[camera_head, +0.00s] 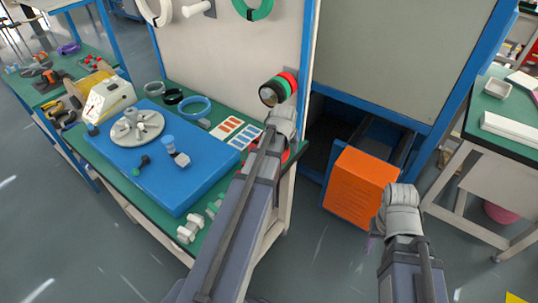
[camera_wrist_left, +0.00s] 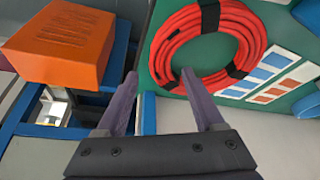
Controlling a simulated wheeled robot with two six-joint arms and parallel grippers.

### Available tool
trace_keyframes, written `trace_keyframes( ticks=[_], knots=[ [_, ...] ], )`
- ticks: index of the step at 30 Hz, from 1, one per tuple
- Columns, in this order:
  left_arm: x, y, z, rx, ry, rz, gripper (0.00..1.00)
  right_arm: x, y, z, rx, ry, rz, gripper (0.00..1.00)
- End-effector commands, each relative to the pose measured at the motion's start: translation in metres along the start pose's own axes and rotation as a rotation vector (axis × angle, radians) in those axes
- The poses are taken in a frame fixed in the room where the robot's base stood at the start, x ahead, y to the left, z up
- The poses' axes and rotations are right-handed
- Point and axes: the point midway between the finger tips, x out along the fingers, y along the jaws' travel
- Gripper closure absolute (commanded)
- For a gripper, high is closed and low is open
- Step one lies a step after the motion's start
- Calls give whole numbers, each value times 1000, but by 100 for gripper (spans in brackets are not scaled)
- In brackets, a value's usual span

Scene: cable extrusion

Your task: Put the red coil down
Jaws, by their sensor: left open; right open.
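The red coil (camera_wrist_left: 205,50) lies on the green tabletop, bound with black bands, in the left wrist view. In the head view only a small red part (camera_head: 285,156) shows behind my left arm. My left gripper (camera_wrist_left: 158,76) is open and empty; its fingertips appear near the coil's lower left side in the left wrist view, not closed on it. In the head view my arm hides it. My right arm reaches in at the lower right of the head view; only a small purplish part of its gripper (camera_head: 371,243) shows beside the wrist.
An orange box (camera_head: 360,182) stands right of the table. A sheet with blue and red patches (camera_head: 237,131) lies near the coil. Red and green rolls (camera_head: 283,86) hang on a peg. A blue board (camera_head: 165,165) covers much of the tabletop.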

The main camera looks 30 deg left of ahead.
Motion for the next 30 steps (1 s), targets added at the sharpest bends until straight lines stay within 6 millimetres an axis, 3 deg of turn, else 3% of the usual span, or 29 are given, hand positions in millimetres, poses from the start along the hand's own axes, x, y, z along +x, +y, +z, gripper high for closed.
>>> trace_keyframes(
  ticks=[1, 5, 14, 30],
  knots=[
    [14, 1, 2, 0, 0, 0, 30, 13, -1, -1, 0, 0, 0, 50],
    [27, 1, 2, 0, 0, 0, 30, 25, -2, -2, 0, 0, 0, 50],
    [27, 0, 1, 0, 0, 0, 30, 25, -2, -2, 0, 0, 0, 50],
    [27, 0, 1, 0, 0, 0, 91, 25, -2, -2, 0, 0, 0, 50]
  ],
)
